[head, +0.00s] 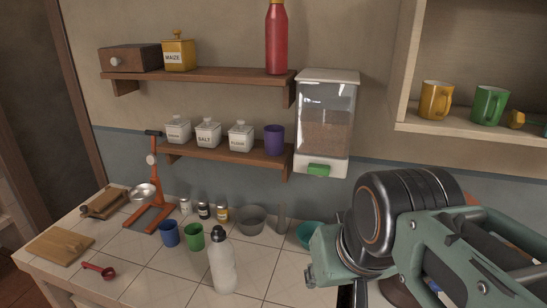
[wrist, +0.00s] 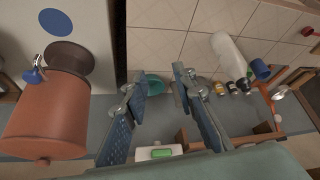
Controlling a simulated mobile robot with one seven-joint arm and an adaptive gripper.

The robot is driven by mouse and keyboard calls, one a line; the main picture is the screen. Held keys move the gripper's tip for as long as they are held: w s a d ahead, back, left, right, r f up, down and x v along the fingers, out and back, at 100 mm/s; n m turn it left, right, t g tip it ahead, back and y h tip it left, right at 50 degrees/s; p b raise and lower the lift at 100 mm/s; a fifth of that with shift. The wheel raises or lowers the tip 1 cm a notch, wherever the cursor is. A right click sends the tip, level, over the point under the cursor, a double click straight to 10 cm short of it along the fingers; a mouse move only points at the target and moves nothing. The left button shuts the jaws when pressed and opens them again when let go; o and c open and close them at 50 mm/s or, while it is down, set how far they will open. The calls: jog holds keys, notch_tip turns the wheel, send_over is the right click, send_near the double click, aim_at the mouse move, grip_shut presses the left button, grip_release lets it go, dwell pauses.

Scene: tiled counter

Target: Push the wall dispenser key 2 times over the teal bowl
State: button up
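The wall dispenser (head: 325,123) is a clear bin of brown grain with a white lid and base, fixed to the wall right of the shelves. Its green key (head: 318,170) is at the bottom front; it also shows low in the wrist view (wrist: 162,153). The teal bowl (head: 308,233) is on the counter below, partly covered by my arm in the head view. Part of it shows between my fingers in the wrist view (wrist: 154,84). My gripper (wrist: 158,88) is open with nothing between its pads. Its fingertips are hidden in the head view.
A large orange container (wrist: 48,115) is at left in the wrist view. Shelves hold jars.

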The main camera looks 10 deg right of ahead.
grip_shut()
dwell(1.1)
